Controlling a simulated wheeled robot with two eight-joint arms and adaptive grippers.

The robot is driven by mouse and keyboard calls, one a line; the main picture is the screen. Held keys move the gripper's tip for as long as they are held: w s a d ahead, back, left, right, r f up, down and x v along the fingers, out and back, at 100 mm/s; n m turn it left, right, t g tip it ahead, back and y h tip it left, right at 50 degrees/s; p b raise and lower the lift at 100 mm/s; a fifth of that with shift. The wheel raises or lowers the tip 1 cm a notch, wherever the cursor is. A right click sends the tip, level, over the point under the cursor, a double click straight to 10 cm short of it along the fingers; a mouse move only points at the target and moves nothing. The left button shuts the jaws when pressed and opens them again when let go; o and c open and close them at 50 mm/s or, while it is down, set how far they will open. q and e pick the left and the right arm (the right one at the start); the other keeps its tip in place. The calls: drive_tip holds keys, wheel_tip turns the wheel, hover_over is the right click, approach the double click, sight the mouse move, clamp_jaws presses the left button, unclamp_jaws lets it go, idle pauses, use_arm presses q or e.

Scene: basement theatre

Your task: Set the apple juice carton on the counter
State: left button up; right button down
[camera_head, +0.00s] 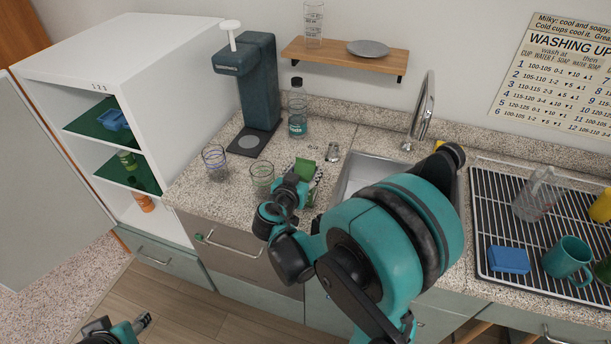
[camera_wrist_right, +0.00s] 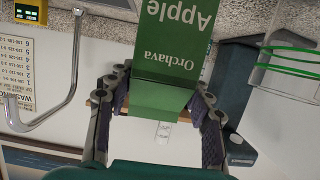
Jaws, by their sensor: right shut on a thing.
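The green apple juice carton (camera_head: 304,168) shows in the head view at the counter's front part, left of the sink, partly hidden by my right gripper (camera_head: 291,188). In the right wrist view the carton (camera_wrist_right: 178,55) reads "Orchava Apple", upside down, between the two fingers of the right gripper (camera_wrist_right: 160,100), which is shut on it. The speckled counter (camera_head: 225,190) is behind and below the carton; I cannot tell whether they touch. My left gripper (camera_head: 138,323) shows only partly at the bottom left, low over the floor; its opening is unclear.
Clear glasses (camera_head: 215,162) (camera_head: 262,175) stand close left of the carton. A dark dispenser (camera_head: 258,85) and a bottle (camera_head: 297,112) stand behind. The sink (camera_head: 352,178) and tap (camera_head: 421,115) are right, then a loaded drying rack (camera_head: 490,205). An open white cabinet (camera_head: 165,75) is left.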

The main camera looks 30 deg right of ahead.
drive_tip(key=shift+f, duration=0.35)
drive_tip(key=shift+r, duration=0.1)
drive_tip(key=c, duration=1.1)
unclamp_jaws()
drive_tip(key=shift+f, duration=0.2)
drive_tip(key=o, duration=0.5)
drive_tip(key=shift+c, duration=0.2)
drive_tip(key=shift+r, duration=0.1)
